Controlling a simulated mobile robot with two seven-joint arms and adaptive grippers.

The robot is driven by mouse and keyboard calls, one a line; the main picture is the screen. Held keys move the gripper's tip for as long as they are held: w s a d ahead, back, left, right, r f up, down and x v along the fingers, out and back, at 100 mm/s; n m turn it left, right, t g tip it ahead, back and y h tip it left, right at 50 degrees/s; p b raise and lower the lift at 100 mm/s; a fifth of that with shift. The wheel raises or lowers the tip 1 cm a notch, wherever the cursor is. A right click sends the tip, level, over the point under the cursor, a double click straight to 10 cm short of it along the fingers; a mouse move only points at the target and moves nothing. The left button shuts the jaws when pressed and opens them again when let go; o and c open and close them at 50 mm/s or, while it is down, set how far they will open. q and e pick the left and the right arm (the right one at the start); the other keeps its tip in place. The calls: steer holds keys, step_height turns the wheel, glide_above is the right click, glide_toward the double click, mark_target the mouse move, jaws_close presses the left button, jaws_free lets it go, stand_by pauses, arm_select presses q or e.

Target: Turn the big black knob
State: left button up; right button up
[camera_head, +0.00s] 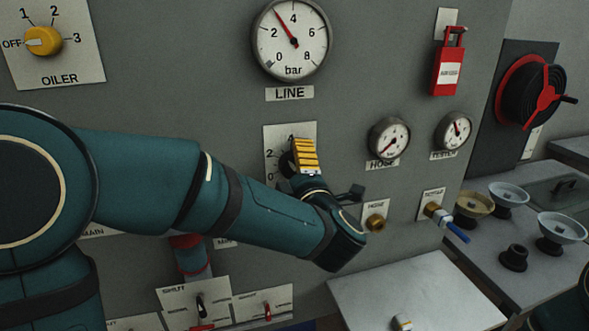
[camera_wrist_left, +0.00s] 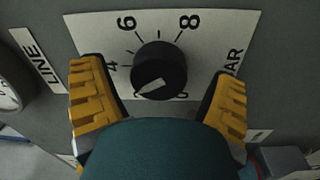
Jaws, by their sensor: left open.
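The big black knob (camera_wrist_left: 160,70) is round with a white pointer and sits on a white dial plate (camera_wrist_left: 208,35) marked with numbers and BAR. In the wrist view its pointer faces lower left, below the 4. In the head view my gripper mostly hides the knob; part of its plate (camera_head: 274,137) shows under the LINE gauge. My left gripper (camera_head: 304,157) is open at the knob. In the wrist view its yellow-padded fingers (camera_wrist_left: 160,78) stand on either side of the knob, with a visible gap on both sides. My right gripper is not in view.
The LINE gauge (camera_head: 291,40) is above the knob. A yellow OILER knob (camera_head: 43,40) is at upper left, a red lock (camera_head: 449,70) at upper right. Two small gauges and brass fittings (camera_head: 375,222) are right of the gripper. Switches (camera_head: 200,305) and a pale bench (camera_head: 420,290) are below.

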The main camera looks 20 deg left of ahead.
arm_select(q)
steer(key=v, duration=1.2)
